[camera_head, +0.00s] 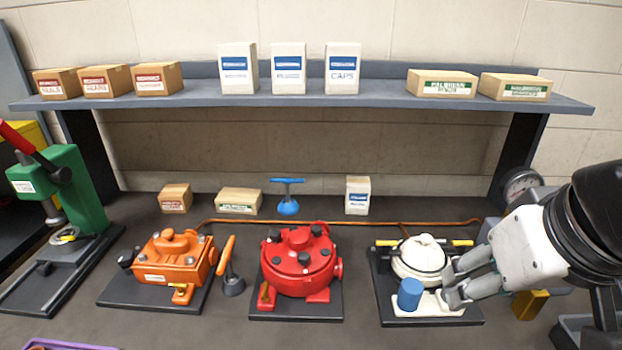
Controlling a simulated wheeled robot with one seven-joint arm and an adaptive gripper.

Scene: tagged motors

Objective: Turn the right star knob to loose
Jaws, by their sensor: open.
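My gripper (449,285) reaches in from the right in the head view. Its two grey fingers are spread apart at the right side of the white motor (418,258). They cover part of its right side and base. I cannot tell whether they touch anything. The white motor sits on a black base plate (390,316), with a blue cylinder (410,293) at its front. A yellow-and-black rod (387,242) sticks out at its left and another (462,242) at its right. I cannot make out a star knob there; one may be hidden by the fingers.
The red motor (290,278) with several black knobs stands in the middle. The orange motor (168,260) is at the left, beside an orange-handled lever (227,255). A green press (75,190) stands far left. Boxes line the shelf (390,98) above. A yellow block (529,304) is below my wrist.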

